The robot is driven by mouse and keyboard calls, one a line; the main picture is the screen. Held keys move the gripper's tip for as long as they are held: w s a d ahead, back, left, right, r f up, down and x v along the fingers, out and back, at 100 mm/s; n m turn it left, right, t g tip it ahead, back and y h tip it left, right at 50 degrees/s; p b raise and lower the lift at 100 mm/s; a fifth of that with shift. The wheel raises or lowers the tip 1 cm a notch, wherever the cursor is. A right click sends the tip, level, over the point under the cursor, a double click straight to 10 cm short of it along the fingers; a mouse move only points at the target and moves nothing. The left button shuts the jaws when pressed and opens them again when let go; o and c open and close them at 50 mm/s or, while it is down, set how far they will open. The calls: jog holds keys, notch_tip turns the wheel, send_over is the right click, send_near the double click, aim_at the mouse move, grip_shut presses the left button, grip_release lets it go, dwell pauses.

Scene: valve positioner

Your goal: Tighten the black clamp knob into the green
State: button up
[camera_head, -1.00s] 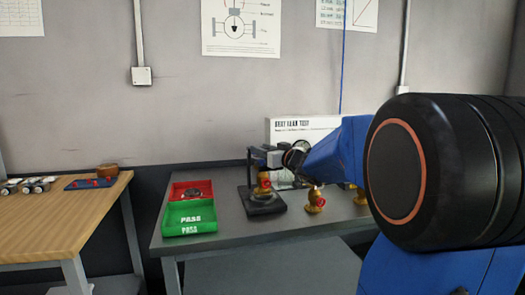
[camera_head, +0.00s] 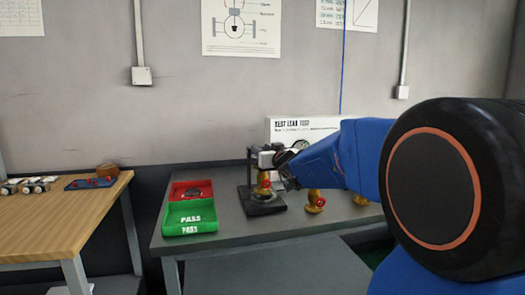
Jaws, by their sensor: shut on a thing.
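A black clamp fixture (camera_head: 265,208) stands on the grey bench, with an upright post at its left. A brass valve with a red part (camera_head: 264,183) stands upright in it. My gripper (camera_head: 268,159) is at the top of the fixture, just above the valve, reaching in from the right. Its jaws are shut at the place of the black clamp knob, which they hide. The green marking is too small or hidden to make out, so I cannot tell how far the knob is turned.
A green PASS tray (camera_head: 190,226) and a red tray (camera_head: 178,192) sit left of the fixture. Two more brass valves (camera_head: 314,201) (camera_head: 360,198) stand to the right. A white leak test box (camera_head: 300,126) is behind. A wooden table (camera_head: 60,222) is at far left.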

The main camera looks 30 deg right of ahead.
jog(key=shift+r, duration=0.1)
jog(key=o, duration=1.1)
jog(key=shift+c, duration=0.2)
jog(key=s+a, duration=0.2)
jog(key=s, duration=1.5)
jog(key=shift+s, duration=0.15)
